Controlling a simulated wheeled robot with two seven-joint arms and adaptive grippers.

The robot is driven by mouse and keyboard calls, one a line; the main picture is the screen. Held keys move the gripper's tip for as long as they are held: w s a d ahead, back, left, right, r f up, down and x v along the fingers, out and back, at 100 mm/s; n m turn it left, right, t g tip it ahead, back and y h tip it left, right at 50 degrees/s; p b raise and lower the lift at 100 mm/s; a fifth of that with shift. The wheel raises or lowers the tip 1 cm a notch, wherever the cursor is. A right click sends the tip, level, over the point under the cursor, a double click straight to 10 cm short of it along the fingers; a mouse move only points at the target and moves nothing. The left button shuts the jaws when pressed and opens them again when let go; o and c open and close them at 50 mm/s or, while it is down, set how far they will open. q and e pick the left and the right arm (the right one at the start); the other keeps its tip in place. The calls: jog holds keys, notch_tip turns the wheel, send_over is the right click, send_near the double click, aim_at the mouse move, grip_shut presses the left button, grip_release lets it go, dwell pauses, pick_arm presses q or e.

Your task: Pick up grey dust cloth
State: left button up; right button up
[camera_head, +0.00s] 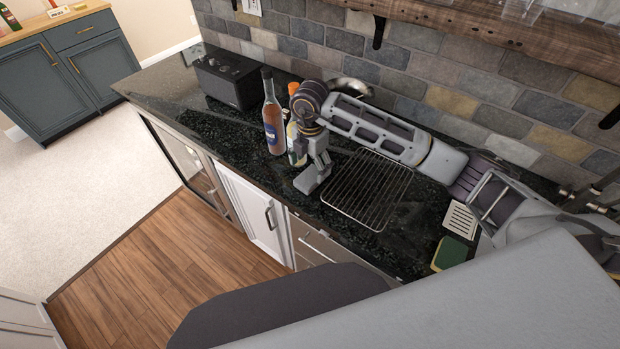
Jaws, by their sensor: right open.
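I cannot make out a grey dust cloth for certain. My right arm reaches in from the right over the dark stone counter (225,130). My right gripper (313,178) points down at the counter's front part, between the bottles and the wire rack. It is open. A light grey blocky shape shows at its lower end; I cannot tell whether any of it is cloth. The counter right under the gripper is hidden. My left gripper is not in view.
A brown bottle (272,118) and a second bottle (295,150), partly hidden, stand left of the gripper. A black speaker box (230,82) stands farther left. A wire rack (368,188) lies right of it. A slotted white dish (460,220) and a sponge (449,254) lie farther right.

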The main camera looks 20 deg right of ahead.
aim_at(310, 176)
jog(key=shift+f+p, duration=0.4)
jog(key=shift+f, duration=0.4)
jog(key=shift+f+p, duration=0.4)
jog(key=shift+f, duration=1.4)
jog(key=c, duration=1.1)
